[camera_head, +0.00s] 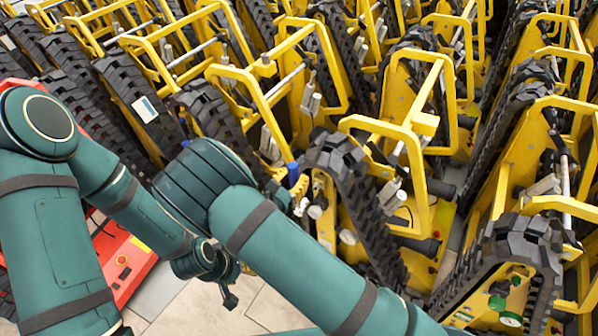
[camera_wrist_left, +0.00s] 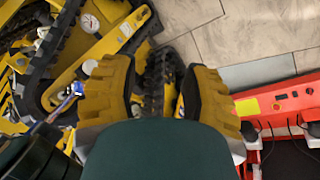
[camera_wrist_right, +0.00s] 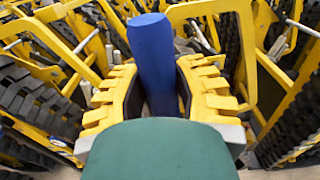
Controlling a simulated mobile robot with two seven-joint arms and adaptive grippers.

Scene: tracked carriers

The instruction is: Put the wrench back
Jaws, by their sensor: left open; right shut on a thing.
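My right gripper (camera_wrist_right: 160,95) is shut on the blue handle of the wrench (camera_wrist_right: 155,50), which stands up between the yellow fingers in the right wrist view. In the head view the blue end of the wrench (camera_head: 293,172) shows beside my right gripper (camera_head: 300,186), among the yellow frames.
Rows of yellow tracked carriers (camera_head: 425,190) with black tracks and raised bar frames crowd the back and right. A red machine (camera_head: 122,262) stands at the left, also in the left wrist view (camera_wrist_left: 285,104). Bare tiled floor (camera_head: 185,308) lies at the lower middle.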

